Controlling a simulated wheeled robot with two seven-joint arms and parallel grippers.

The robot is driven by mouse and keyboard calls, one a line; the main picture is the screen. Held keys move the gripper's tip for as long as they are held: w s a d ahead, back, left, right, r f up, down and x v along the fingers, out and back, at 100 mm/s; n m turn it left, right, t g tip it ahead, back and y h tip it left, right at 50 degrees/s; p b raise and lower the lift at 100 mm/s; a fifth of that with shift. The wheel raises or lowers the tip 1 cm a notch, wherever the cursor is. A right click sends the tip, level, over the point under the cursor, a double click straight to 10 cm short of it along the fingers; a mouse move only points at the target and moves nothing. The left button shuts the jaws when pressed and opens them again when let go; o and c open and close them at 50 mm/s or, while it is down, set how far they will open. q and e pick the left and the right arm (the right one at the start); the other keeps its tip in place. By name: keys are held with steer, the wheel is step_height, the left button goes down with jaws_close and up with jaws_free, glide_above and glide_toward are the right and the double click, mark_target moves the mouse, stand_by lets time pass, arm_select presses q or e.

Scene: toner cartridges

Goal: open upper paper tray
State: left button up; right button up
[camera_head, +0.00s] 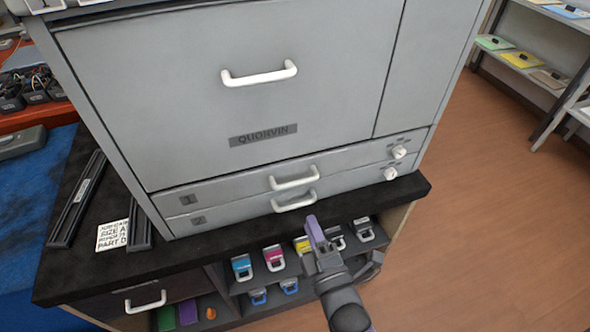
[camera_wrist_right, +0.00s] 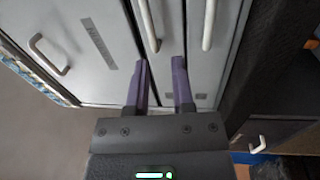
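The upper paper tray (camera_head: 240,189), marked 1, is a shut grey drawer low on the printer, with a white handle (camera_head: 294,178). This handle also shows at the top of the right wrist view (camera_wrist_right: 148,24). The lower tray (camera_head: 240,211), marked 2, is shut below it, with its own white handle (camera_head: 295,201). My right gripper (camera_head: 314,222) is in front of the trays. In the right wrist view its purple fingers (camera_wrist_right: 160,65) are apart and empty, pointing at the upper tray, with the handle's near end just beyond the tips. My left gripper is out of view.
The printer's big front panel (camera_head: 240,100) has another white handle (camera_head: 259,74). The dark counter (camera_head: 100,266) runs under the printer, above a shelf of coloured cartridges (camera_head: 274,257). Open floor (camera_head: 480,220) lies to the right.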

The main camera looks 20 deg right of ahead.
mark_target(296, 181)
steer(key=w+r, duration=0.1)
steer(key=w, duration=0.2)
steer(key=w+b, duration=0.1)
steer(key=w, duration=0.2)
steer(key=w+r+b, duration=0.1)
steer(key=w, duration=0.2)
steer(key=shift+w+a+r, duration=0.15)
steer(key=shift+r, duration=0.15)
steer(key=shift+w+r, duration=0.1)
steer(key=shift+w, duration=0.1)
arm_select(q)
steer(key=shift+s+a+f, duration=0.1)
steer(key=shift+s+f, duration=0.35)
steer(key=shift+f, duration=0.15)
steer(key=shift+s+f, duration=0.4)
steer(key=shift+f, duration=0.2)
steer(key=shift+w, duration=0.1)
arm_select(e)
jaws_close()
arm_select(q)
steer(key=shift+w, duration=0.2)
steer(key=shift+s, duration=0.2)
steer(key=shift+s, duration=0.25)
